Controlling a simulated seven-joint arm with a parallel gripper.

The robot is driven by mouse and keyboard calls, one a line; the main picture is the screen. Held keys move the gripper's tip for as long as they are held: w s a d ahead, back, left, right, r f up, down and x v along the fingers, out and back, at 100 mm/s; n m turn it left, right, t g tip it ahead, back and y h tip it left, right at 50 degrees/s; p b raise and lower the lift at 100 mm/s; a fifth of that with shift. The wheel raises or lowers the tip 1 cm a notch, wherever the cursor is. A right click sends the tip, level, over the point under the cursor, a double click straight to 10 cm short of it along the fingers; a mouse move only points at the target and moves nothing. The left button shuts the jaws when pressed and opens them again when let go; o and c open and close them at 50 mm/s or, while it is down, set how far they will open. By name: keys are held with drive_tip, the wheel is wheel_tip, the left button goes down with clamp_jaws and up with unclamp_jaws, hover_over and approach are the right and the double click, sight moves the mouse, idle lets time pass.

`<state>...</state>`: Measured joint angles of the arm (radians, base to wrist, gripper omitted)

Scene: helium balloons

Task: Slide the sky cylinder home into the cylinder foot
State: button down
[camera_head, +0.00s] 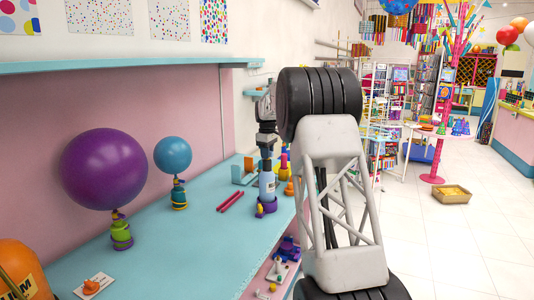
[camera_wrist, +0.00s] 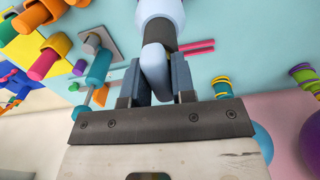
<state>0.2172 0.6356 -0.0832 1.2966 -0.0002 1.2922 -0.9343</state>
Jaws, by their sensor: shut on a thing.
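The sky cylinder (camera_head: 267,185) is a pale blue bottle with a label and a grey neck. It stands about upright above the front part of the turquoise table. My gripper (camera_head: 266,148) is above it, pointing down. In the wrist view, my gripper (camera_wrist: 160,80) is shut on the pale top piece of the sky cylinder (camera_wrist: 158,14), with a dark band beyond the fingers. A purple foot (camera_head: 267,208) is directly under the cylinder in the head view. I cannot tell how deep the cylinder is in it. The wrist view hides the foot behind the cylinder.
Two pink sticks (camera_head: 230,200) lie left of the cylinder. A purple balloon (camera_head: 104,168) and a blue balloon (camera_head: 173,155) stand on weights farther left. Turquoise holders (camera_head: 243,170) and several yellow and orange pieces (camera_head: 284,165) are close behind. The table's middle is clear.

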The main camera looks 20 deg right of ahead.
drive_tip(key=shift+f, duration=1.55)
idle(0.6)
drive_tip(key=c, duration=1)
unclamp_jaws()
drive_tip(key=shift+o, duration=0.7)
drive_tip(key=shift+f, duration=0.15)
drive_tip(key=shift+r, duration=4.05)
